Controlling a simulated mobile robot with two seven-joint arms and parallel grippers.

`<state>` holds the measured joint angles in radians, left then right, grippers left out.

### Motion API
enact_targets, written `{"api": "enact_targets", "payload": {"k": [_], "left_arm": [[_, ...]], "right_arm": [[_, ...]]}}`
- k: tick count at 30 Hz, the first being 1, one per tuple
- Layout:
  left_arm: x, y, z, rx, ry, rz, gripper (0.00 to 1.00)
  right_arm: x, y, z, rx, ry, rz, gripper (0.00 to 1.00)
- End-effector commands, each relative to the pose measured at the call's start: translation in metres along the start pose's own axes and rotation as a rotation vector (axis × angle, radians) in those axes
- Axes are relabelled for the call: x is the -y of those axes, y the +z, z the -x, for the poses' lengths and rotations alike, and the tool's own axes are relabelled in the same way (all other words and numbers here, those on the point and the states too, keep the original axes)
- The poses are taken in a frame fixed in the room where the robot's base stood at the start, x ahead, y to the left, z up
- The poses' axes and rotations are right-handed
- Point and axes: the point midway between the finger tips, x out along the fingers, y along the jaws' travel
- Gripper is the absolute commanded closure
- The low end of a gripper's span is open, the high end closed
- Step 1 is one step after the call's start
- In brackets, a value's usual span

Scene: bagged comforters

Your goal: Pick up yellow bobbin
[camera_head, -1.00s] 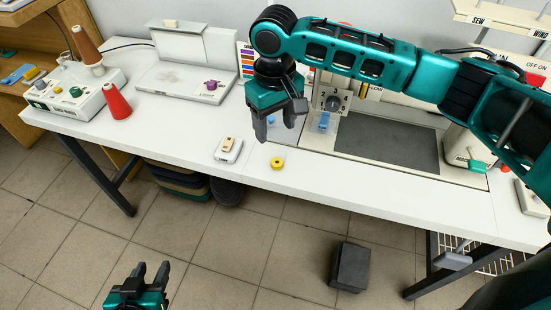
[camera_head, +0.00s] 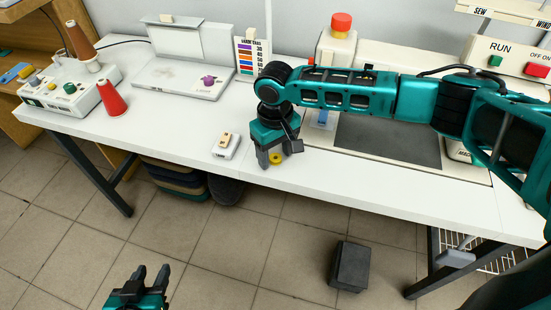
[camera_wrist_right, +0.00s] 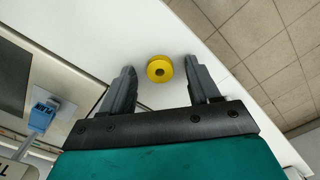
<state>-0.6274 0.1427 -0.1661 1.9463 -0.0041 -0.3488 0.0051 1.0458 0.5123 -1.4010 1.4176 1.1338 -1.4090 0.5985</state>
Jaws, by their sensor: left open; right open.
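The yellow bobbin (camera_head: 276,158) lies flat on the white table near its front edge. My left gripper (camera_head: 151,274) is open and empty, over the floor in front of the table.
A small white device (camera_head: 226,146) sits left of the bobbin. The sewing machine with a dark plate (camera_head: 388,139) is behind and to the right. A blue part (camera_wrist_right: 41,112) shows at left in the wrist view. A red cone (camera_head: 110,96) stands at far left. The front edge is close.

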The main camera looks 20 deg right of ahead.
Motion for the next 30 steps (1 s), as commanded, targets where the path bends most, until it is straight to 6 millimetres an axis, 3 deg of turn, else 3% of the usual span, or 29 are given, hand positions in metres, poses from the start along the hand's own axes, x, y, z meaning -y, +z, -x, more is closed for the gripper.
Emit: {"api": "enact_targets", "payload": {"k": [4, 22, 30], "left_arm": [[-0.0006, -0.0036, -0.0007, -0.007, 0.002, -0.001, 0.57], [0.0002, -0.0065, -0.0015, -0.015, 0.001, -0.002, 0.57], [0.0006, -0.0051, -0.0004, -0.012, 0.000, -0.002, 0.57]], "right_arm": [[0.0002, 0.0001, 0.0004, 0.000, 0.000, 0.000, 0.41], [0.0001, 0.0002, 0.0006, 0.000, 0.000, 0.000, 0.98], [0.0000, 0.0000, 0.0023, 0.000, 0.000, 0.000, 0.98]]}}
